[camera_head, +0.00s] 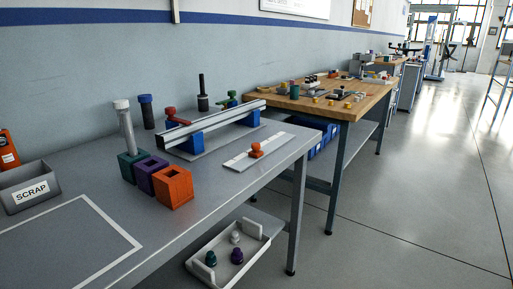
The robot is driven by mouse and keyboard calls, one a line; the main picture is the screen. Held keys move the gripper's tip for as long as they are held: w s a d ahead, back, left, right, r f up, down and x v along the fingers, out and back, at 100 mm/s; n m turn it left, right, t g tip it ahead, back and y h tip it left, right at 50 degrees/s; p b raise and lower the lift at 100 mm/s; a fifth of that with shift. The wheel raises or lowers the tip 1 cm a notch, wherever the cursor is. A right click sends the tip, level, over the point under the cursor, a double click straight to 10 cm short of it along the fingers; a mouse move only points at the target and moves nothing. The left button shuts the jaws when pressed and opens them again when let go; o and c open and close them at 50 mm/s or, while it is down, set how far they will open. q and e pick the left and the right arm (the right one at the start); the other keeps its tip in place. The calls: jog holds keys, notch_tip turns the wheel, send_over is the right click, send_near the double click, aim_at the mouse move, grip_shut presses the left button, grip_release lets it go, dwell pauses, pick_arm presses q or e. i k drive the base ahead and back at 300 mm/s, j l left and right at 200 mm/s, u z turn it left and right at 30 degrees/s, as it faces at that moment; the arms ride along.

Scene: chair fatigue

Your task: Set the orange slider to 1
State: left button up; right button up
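The orange slider (256,150) is a small orange knob on a flat light-grey plate (240,161) near the right end of the grey bench. Neither of my grippers shows in the head view.
Left of the plate stand orange (174,190), purple (152,174) and teal (131,166) socket blocks. A metal rail (212,123) on blue supports runs behind it. A scrap bin (29,188) is far left. A wooden bench (362,97) stands beyond.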

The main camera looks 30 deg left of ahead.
aim_at(255, 153)
jog(key=i+l+u, duration=0.15)
jog(key=l, duration=0.2)
jog(key=i+l+u, duration=0.1)
jog(key=l, duration=0.25)
jog(key=i+l+u, duration=0.15)
jog(key=l, duration=0.2)
jog(key=i+l+u, duration=0.15)
jog(key=l, duration=0.25)
jog(key=i+j, duration=0.25)
jog(key=j, duration=0.25)
